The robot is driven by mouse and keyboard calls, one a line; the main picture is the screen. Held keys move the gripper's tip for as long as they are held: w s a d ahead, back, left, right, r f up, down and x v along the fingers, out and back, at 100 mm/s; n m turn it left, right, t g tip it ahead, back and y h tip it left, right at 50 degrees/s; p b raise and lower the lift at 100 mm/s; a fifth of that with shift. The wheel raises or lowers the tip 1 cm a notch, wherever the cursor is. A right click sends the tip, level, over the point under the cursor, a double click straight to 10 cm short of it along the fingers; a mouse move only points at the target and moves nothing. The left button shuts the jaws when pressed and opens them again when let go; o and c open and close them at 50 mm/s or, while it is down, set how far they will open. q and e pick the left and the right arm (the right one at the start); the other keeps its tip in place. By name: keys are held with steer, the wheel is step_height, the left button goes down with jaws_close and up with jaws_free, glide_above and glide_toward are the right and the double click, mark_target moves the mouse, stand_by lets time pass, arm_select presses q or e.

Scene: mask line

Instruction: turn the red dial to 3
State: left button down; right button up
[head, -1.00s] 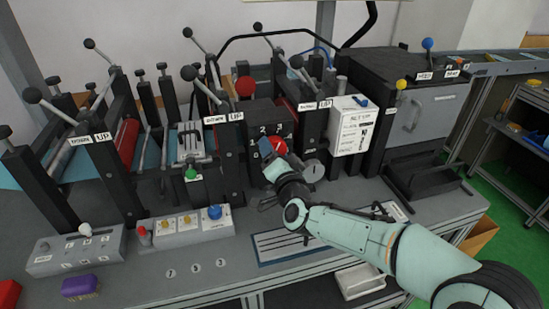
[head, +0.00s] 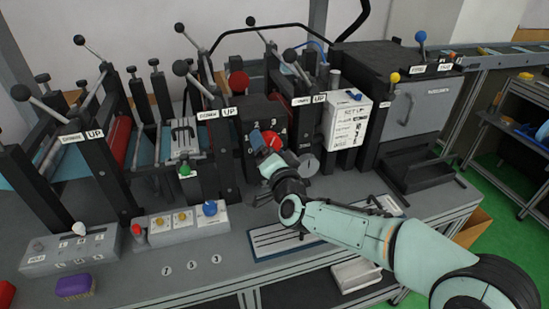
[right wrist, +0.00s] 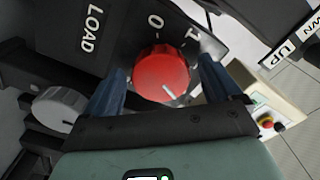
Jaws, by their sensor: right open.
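The red dial (head: 272,141) is on the front of a dark box in the middle of the head view, partly hidden by my right gripper (head: 267,143). In the right wrist view the red dial (right wrist: 160,70) sits between the two blue fingers of my right gripper (right wrist: 165,66). The fingers are open, one on each side of it; I cannot tell whether they touch it. A short white line on the dial lies near its lower edge in that view. The panel shows 0, 1 and the word LOAD. My left gripper is not in view.
A grey round knob (head: 308,165) is to the right of the dial, also seen in the right wrist view (right wrist: 60,107). A white labelled box (head: 346,118) stands further right. Levers with black balls rise on the left.

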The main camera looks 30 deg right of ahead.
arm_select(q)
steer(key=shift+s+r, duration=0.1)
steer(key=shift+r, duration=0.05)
arm_select(e)
steer(key=v, duration=1.3)
